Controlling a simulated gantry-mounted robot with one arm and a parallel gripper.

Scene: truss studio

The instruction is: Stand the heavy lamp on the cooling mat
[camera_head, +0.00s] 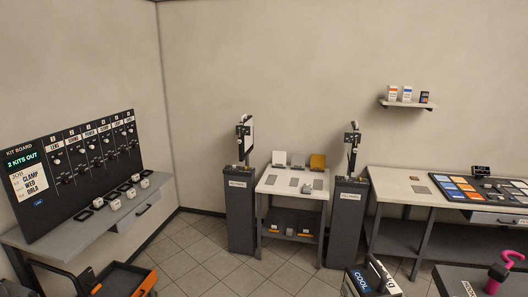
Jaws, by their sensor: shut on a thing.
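At the bottom edge, right of centre, a dark block with a blue face reading "COOL" (357,281) is cut off by the frame. I cannot tell whether it is the cooling mat or a sign for it. A dark and pale object stands against its right side, too cropped to name. Two dark upright devices stand on dark pedestals at the back, a left one (244,139) and a right one (352,146). I cannot tell whether either is a lamp. I cannot make out the heavy lamp for certain. My gripper is not in view.
A kit board (77,166) stands on a left bench, with an orange-edged cart below. A pale table (292,183) stands between the pedestals. A long bench (398,187) with coloured tiles is at right. A pink curved object (511,256) is bottom right. Tiled floor (205,262) is open at centre.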

